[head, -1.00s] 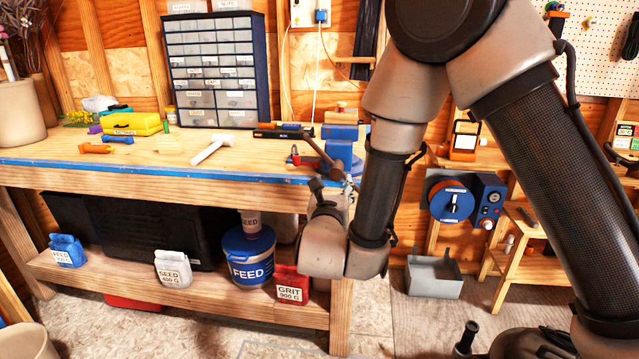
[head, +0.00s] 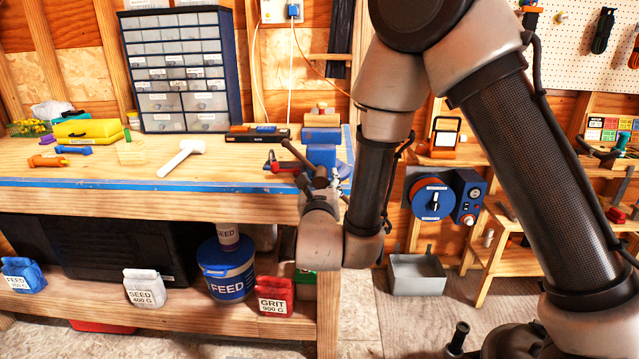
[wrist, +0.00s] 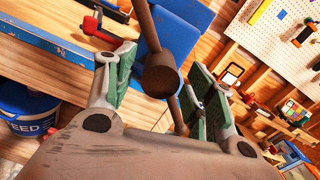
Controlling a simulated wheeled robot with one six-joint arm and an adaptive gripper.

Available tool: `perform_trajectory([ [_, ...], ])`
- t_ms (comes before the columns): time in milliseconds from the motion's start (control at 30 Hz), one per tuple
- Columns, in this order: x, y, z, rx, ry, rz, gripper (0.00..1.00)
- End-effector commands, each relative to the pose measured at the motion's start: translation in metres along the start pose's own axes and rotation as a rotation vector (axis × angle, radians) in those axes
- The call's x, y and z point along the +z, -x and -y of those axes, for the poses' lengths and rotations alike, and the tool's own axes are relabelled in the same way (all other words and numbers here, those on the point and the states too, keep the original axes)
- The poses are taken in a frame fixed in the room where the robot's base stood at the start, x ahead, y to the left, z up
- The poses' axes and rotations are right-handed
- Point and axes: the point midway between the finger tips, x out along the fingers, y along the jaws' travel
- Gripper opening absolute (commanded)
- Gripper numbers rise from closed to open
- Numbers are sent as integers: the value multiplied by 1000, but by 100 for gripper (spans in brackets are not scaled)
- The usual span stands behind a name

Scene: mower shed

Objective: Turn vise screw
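The blue vise (head: 321,155) sits at the right front corner of the workbench. Its dark brown screw has a handle bar (head: 299,158) that slants down to the right in the head view. In the wrist view, the round screw end (wrist: 160,81) faces me, with the bar running above and below it. My gripper (wrist: 157,90) is open, its green-padded fingers on either side of the screw end and bar. No grip on the bar shows. In the head view, my gripper (head: 322,190) is just in front of the vise, its fingertips partly hidden.
A red-handled tool (wrist: 103,28) lies left of the vise. The bench edge (head: 160,185) has blue tape. Below, the shelf holds a FEED bucket (head: 229,275) and a GRIT bag (head: 274,294). A grey bin (head: 417,277) stands on the floor to the right.

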Motion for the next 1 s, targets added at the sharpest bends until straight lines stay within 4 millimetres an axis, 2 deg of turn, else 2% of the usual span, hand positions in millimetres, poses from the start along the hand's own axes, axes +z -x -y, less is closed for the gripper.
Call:
perform_trajectory([
  [33, 0, 0, 0, 0, 0, 0, 44],
  [233, 0, 0, 0, 0, 0, 0, 8],
  [667, 0, 0, 0, 1, -64, -1, 8],
  [1000, -1, 0, -1, 1, -309, -2, 8],
])
